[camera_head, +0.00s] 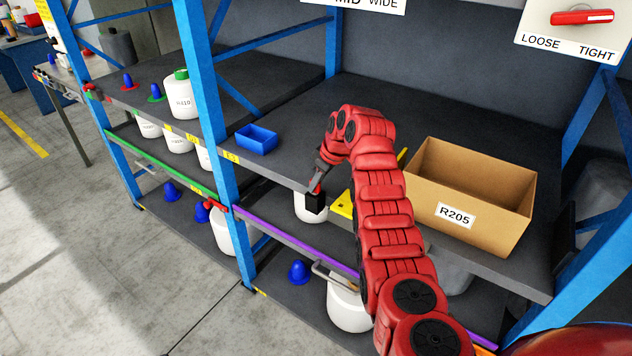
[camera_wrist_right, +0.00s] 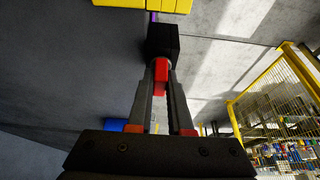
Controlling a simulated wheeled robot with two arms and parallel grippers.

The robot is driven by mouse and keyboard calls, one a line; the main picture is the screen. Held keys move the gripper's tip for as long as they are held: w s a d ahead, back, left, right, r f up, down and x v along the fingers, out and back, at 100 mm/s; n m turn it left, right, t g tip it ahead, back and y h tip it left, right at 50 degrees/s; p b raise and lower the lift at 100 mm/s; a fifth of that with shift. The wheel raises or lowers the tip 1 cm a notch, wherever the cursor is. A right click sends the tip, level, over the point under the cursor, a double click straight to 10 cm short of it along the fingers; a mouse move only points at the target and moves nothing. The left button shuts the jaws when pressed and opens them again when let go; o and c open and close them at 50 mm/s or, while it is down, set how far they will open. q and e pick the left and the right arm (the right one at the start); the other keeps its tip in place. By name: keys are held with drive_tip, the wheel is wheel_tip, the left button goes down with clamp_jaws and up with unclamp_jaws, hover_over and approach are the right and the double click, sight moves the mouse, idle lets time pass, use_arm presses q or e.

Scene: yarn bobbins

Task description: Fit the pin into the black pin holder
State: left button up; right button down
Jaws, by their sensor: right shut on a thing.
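My right gripper (camera_head: 318,184) points down at the front edge of the middle shelf. In the right wrist view the fingers (camera_wrist_right: 160,82) are shut on a red pin (camera_wrist_right: 160,76). The pin also shows as a small red bit in the head view (camera_head: 316,189). A black block, seemingly the pin holder (camera_wrist_right: 163,41), is at the pin's far end; in the head view the black block (camera_head: 315,202) is just below the fingertips. Pin and block look in line and touching or nearly so. I cannot tell whether the pin is inside. My left gripper is not in view.
A cardboard box marked R205 (camera_head: 470,195) stands on the shelf right of my arm. A blue bin (camera_head: 257,139) sits to the left, and a yellow piece (camera_head: 343,204) lies close by at the edge. White containers stand on the lower shelf. A blue post (camera_head: 207,90) rises at left.

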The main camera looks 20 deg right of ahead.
drive_tip(key=shift+f, duration=0.25)
idle(0.3)
drive_tip(key=c, duration=0.8)
unclamp_jaws()
drive_tip(key=shift+o, duration=0.2)
drive_tip(key=shift+b, duration=0.3)
drive_tip(key=shift+s+d+r, duration=0.1)
drive_tip(key=shift+r, duration=0.25)
drive_tip(key=p+v, duration=0.1)
drive_tip(key=v, duration=1.5)
drive_tip(key=shift+s+r+p, duration=0.15)
drive_tip(key=shift+r+p, duration=0.15)
drive_tip(key=shift+f, duration=0.1)
